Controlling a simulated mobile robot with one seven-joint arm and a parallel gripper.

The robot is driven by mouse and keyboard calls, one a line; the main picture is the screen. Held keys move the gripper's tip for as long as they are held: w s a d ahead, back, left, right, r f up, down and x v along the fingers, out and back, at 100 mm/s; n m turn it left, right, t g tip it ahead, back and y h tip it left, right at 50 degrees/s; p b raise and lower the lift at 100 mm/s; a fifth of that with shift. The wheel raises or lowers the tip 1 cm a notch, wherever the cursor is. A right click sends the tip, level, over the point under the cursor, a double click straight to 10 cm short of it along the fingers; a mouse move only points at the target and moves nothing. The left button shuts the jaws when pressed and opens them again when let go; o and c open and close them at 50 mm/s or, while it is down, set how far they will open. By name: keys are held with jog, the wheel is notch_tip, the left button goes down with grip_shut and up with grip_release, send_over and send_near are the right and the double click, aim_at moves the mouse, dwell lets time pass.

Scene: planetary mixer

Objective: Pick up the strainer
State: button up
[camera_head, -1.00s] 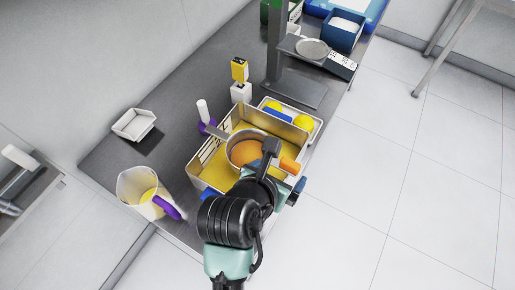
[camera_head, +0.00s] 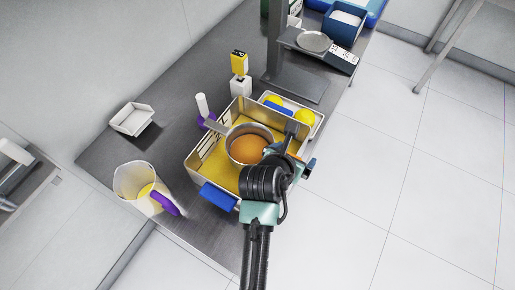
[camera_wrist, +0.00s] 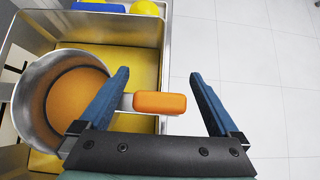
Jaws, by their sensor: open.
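The strainer (camera_head: 248,146) looks like a round metal pan with an orange-brown inside. It sits in a metal bin (camera_head: 205,176) with a yellow floor. It also shows at the left of the wrist view (camera_wrist: 72,98), its short stem and orange handle (camera_wrist: 160,103) reaching right over the bin's wall. My gripper (camera_wrist: 159,75) is open and empty. In the wrist view its blue fingers lie left and right of the orange grip, the left one crossing in front of the stem. The height gap cannot be told.
A clear pitcher (camera_head: 132,181) with a purple handle stands at front left, a white tray (camera_head: 132,119) behind it. A blue grip (camera_head: 218,196) sits on the bin's near side. A tray with yellow balls (camera_head: 304,117) stands behind the bin. Open floor lies right.

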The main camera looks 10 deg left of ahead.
grip_shut()
dwell(0.4)
jog(key=shift+r, duration=0.1)
